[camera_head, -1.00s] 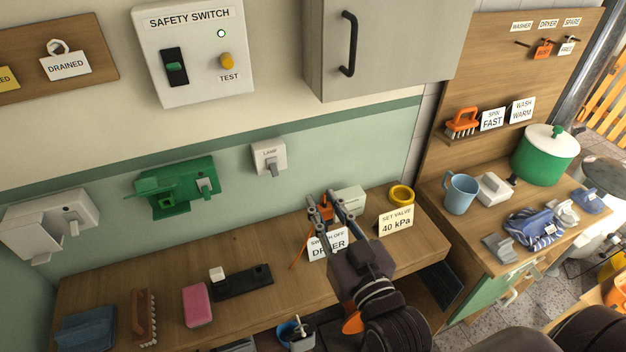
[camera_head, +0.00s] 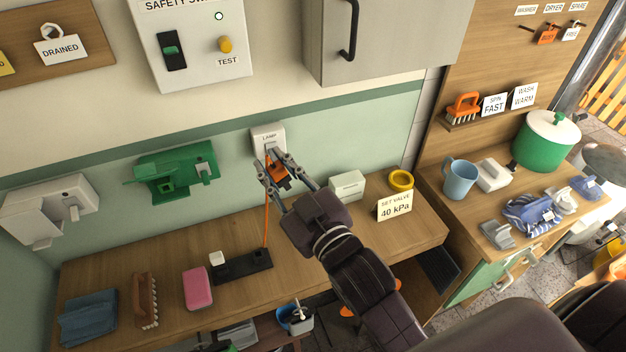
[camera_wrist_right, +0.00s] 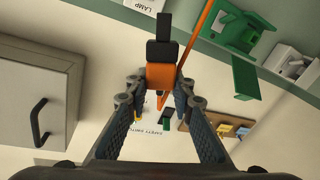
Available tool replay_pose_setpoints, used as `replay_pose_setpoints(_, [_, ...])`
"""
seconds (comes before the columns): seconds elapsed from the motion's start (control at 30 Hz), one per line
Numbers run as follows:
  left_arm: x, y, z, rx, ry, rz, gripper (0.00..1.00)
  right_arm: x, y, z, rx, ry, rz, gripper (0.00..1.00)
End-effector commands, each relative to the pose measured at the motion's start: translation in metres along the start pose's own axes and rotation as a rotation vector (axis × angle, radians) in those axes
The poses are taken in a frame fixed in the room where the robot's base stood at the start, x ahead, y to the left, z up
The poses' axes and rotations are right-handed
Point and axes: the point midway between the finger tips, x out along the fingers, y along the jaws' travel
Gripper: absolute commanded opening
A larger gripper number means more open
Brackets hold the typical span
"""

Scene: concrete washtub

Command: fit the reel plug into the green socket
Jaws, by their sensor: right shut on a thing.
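The green socket (camera_head: 172,174) is on the wall, left of the lamp switch, with its cover sticking out to the left. It also shows in the right wrist view (camera_wrist_right: 238,36). My right gripper (camera_head: 274,170) is shut on the orange and black reel plug (camera_head: 279,177), in front of and just below the lamp switch. In the right wrist view the plug (camera_wrist_right: 161,76) sits between the fingertips, black end pointing away. Its orange cord (camera_head: 266,225) hangs down to the bench. The plug is apart from the socket. My left gripper is not in view.
A white lamp switch (camera_head: 267,139) is behind the gripper. A grey-white socket (camera_head: 50,207) is at far left. The wooden bench (camera_head: 330,240) holds a black strip (camera_head: 243,266), pink sponge (camera_head: 197,288), brush (camera_head: 145,299), and a 40 kPa card (camera_head: 395,207). The wall between gripper and green socket is clear.

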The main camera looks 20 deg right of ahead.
Motion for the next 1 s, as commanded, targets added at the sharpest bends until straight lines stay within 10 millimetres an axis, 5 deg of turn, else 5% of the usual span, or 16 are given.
replay_pose_setpoints(0.4, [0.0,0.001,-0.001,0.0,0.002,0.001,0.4,0.034,-0.069,-0.042,-0.349,0.145,-0.27,0.01])
replay_pose_setpoints(1.0, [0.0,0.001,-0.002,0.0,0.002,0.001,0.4,0.046,-0.16,-0.054,-0.715,0.494,-0.594,0.01])
